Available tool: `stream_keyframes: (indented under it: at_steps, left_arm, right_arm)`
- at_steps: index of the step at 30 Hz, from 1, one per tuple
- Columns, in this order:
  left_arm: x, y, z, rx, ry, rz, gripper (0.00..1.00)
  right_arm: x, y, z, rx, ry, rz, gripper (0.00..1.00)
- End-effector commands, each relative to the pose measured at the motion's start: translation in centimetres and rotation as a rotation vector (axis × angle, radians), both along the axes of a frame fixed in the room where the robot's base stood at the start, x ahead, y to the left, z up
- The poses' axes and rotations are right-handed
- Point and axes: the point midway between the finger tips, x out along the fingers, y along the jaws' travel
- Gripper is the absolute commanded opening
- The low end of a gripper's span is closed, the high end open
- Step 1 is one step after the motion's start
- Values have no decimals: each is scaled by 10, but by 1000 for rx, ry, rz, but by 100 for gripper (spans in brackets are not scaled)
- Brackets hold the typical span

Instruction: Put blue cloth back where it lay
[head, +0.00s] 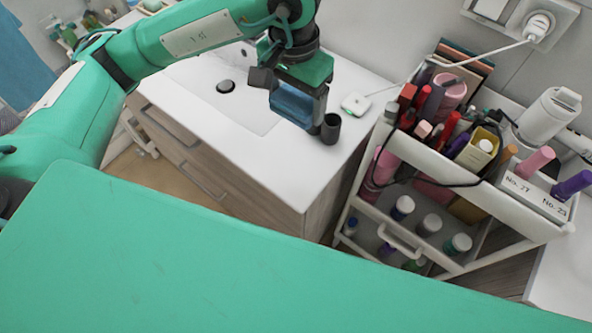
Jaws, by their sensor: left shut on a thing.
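My left gripper (296,97) is over the white washbasin counter (292,171), pointing down. It is shut on a dark blue, block-like thing (297,106), which I take to be the folded blue cloth. The fingers and the green and black gripper body hide part of it. I cannot tell whether its lower edge touches the counter. A lighter blue cloth (22,65) hangs at the far upper left, away from the gripper. My right gripper is out of view.
A dark cup (331,129) stands close right of the gripper. A small white device (356,104) with a cable lies behind it. The cosmetics cart (400,238), crowded with bottles and tubes, stands at right. The counter's front part is clear.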

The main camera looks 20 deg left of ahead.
Motion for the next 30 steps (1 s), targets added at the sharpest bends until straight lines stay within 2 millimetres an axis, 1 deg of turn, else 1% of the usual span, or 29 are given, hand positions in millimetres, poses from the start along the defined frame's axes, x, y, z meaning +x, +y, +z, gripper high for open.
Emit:
stream_keyframes:
  at_steps: [1,4,8,17,25,27,30]
  left_arm:
    - [-2,-2,-1,8,-1,-11,58]
    - [-4,-3,-6,16,3,-18,58]
    - [-5,-2,-24,15,7,-18,58]
    - [-5,-2,-75,14,8,-17,58]
    - [-5,-2,-131,15,7,-15,58]
    - [-5,-2,-143,16,6,-16,58]
    - [-4,-2,-154,15,3,-15,58]
  right_arm:
    - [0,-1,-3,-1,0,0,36]
    - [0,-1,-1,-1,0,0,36]
    - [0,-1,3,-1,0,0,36]
    - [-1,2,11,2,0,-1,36]
    - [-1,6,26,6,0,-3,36]
    - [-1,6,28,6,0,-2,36]
    - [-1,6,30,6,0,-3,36]
